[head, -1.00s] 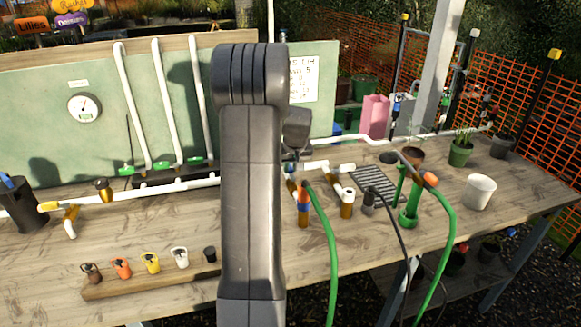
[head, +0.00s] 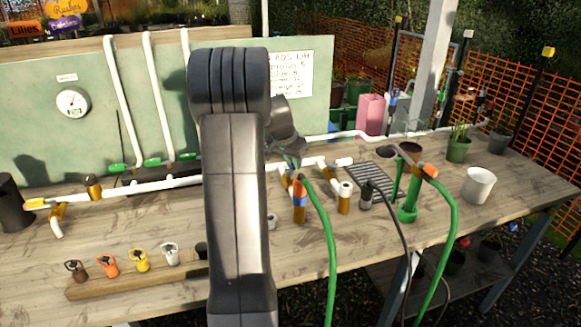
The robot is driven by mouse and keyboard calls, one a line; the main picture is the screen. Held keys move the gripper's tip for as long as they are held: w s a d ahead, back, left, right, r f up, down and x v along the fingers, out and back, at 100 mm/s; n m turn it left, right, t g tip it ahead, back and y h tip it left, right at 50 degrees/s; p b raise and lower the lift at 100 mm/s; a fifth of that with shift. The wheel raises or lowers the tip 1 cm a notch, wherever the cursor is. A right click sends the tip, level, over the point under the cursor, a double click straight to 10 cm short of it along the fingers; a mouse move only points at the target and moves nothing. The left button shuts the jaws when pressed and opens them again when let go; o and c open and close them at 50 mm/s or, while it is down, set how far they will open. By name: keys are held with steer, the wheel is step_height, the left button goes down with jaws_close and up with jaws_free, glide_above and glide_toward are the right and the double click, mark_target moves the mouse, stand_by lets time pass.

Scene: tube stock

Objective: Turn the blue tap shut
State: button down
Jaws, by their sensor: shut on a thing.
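My gripper (head: 289,157) shows only in part, to the right of my own wrist, at the white pipework at the middle of the bench. My arm covers much of it, and the fingertips are small and unclear. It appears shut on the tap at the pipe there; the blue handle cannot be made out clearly. Which way the tap is turned cannot be told.
A wooden strip (head: 95,289) with several coloured taps lies at the front left. A white pipe (head: 150,184) runs along the bench. A green upright fitting (head: 408,212), a black hose, a drain grate (head: 366,178) and a white pot (head: 479,186) stand to the right.

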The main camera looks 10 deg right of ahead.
steer(key=shift+s+d+m+g+h+b, duration=0.15)
steer(key=shift+s+m+g+b, duration=0.25)
steer(key=shift+m, duration=1)
steer(key=shift+s+d+m+g+h+b, duration=0.15)
steer(key=shift+m+g+b, duration=0.35)
steer(key=shift+m, duration=0.9)
steer(key=shift+s+d+m+g+h+b, duration=0.1)
steer(key=shift+s+m+g+h+b, duration=0.15)
steer(key=shift+m+g, duration=0.75)
steer(key=shift+s+m+t, duration=0.1)
steer(key=shift+m+t, duration=0.2)
steer(key=shift+m, duration=0.2)
steer(key=c, duration=1.4)
jaws_free()
steer(key=shift+o, duration=0.2)
steer(key=shift+a+r, duration=0.1)
steer(key=v, duration=1.3)
steer(key=shift+a+r, duration=0.15)
steer(key=shift+r, duration=0.15)
steer(key=shift+f, duration=0.15)
